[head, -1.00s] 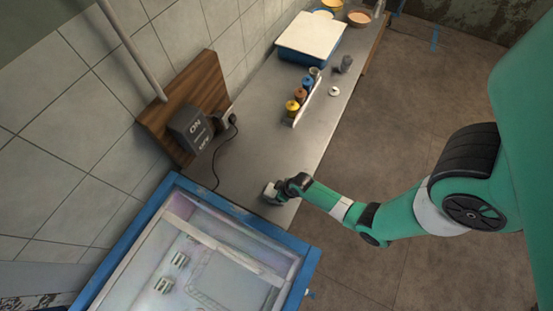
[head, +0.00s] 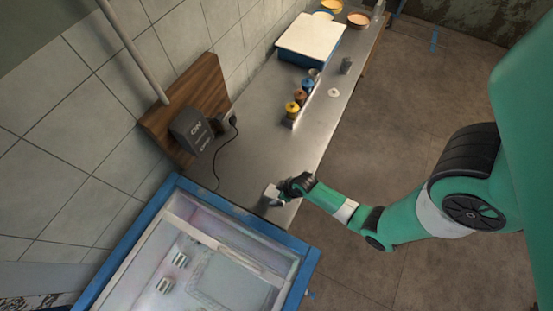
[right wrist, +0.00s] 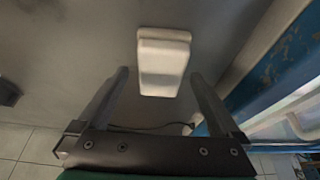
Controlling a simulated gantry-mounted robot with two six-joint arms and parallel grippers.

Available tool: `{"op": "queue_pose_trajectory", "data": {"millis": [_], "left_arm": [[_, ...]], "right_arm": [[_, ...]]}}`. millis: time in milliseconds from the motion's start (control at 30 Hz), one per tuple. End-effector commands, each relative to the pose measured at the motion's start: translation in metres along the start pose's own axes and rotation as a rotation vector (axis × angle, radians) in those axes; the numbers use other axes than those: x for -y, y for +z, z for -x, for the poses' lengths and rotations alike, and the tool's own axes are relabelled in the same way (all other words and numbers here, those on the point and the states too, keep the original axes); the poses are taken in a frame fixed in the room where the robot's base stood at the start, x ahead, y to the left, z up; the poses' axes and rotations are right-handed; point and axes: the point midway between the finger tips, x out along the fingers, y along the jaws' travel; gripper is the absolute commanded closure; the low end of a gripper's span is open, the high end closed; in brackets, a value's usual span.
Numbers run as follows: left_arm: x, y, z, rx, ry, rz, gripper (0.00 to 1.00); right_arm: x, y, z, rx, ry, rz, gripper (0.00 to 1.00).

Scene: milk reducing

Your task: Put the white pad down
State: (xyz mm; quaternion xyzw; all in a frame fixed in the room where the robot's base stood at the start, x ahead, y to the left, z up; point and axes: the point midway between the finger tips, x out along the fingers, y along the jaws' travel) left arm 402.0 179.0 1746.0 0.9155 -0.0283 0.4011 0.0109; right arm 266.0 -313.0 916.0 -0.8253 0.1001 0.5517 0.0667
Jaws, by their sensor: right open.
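The white pad (head: 271,191) lies on the grey metal bench (head: 232,177) close to the blue-framed tank. In the right wrist view the white pad (right wrist: 162,62) is a pale block with a wider top end. My right gripper (right wrist: 158,76) is open. The pad's lower end lies between its two fingers, with a visible gap on each side, and the rest reaches beyond the fingertips. In the head view my right gripper (head: 279,194) is small beside the pad at the bench's right edge. My left gripper is not in view.
The blue-framed tank (head: 248,227) stands at the bench's near end. A grey switch box (head: 191,129) with a cable is on the wall. Small bottles (head: 299,97), a white disc (head: 334,93) and a blue tray (head: 297,57) with a white top are further along. The middle of the bench is clear.

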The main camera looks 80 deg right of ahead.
Motion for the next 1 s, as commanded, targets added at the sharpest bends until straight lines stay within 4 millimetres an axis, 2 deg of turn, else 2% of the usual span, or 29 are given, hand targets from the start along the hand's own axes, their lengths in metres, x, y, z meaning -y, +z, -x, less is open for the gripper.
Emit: {"op": "queue_pose_trajectory", "data": {"millis": [33,100,300,400,900,967,1000], "left_arm": [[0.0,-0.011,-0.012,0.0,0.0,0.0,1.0],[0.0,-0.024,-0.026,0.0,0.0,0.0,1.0],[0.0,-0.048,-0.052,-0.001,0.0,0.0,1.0],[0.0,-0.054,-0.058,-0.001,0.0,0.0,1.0],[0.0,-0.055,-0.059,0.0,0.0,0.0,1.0],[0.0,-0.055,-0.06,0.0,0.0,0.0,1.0],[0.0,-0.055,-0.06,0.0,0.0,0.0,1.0]], "right_arm": [[0.0,-0.003,0.02,0.0,0.0,-0.001,0.0],[0.0,-0.004,0.041,0.0,0.0,-0.001,0.0],[0.0,-0.004,0.082,0.0,0.0,-0.001,0.0],[0.0,-0.002,0.092,0.001,-0.001,0.0,0.0],[0.0,-0.001,0.096,-0.002,-0.001,0.0,0.0],[-0.001,-0.008,0.097,-0.015,0.001,0.004,0.0],[-0.002,-0.02,0.099,-0.036,0.005,0.009,0.0]]}}
